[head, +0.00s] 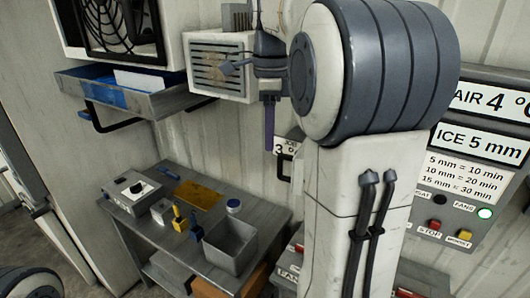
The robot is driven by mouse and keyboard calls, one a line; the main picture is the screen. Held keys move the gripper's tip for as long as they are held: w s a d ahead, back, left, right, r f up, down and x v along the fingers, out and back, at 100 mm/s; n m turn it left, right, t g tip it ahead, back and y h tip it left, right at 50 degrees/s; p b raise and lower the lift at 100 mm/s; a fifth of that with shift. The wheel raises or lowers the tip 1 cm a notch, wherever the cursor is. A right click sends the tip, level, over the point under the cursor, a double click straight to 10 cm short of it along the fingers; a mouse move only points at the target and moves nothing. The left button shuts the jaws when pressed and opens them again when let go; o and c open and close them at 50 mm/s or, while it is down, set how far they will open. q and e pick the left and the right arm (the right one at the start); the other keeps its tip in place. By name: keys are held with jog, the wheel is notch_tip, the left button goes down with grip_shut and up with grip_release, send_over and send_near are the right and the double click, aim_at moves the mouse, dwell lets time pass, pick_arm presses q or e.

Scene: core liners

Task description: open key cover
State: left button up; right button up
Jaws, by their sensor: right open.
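My right gripper (250,68) is open, in front of a louvred white box (205,62) on the wall. Whether it touches the box I cannot tell. My right arm fills the middle and right of the head view and hides part of the wall. No key cover can be made out for certain. A grey box with a black knob (138,188) stands on the bench at the left, well below the gripper. My left gripper is out of view.
The grey bench (150,225) holds a yellow plate (197,194), an open grey bin (231,246) and small yellow and blue items. A tray (140,97) juts out at upper left. A control panel with buttons (436,225) is at right, partly behind my arm.

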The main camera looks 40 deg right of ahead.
aim_at(280, 173)
jog(key=shift+s+d+r+m, duration=0.15)
jog(key=shift+d+r+m, duration=0.15)
jog(key=shift+d+m, duration=0.15)
jog(key=shift+s+d+r+m, duration=0.15)
jog(key=shift+d+r+m, duration=0.2)
jog(key=shift+d, duration=0.2)
jog(key=shift+s+d+m, duration=0.1)
jog(key=shift+d+m, duration=0.15)
jog(key=shift+m, duration=0.05)
notch_tip(280, 173, down, 10)
jog(key=shift+f+p, duration=0.1)
jog(key=shift+p, duration=0.6)
grip_shut()
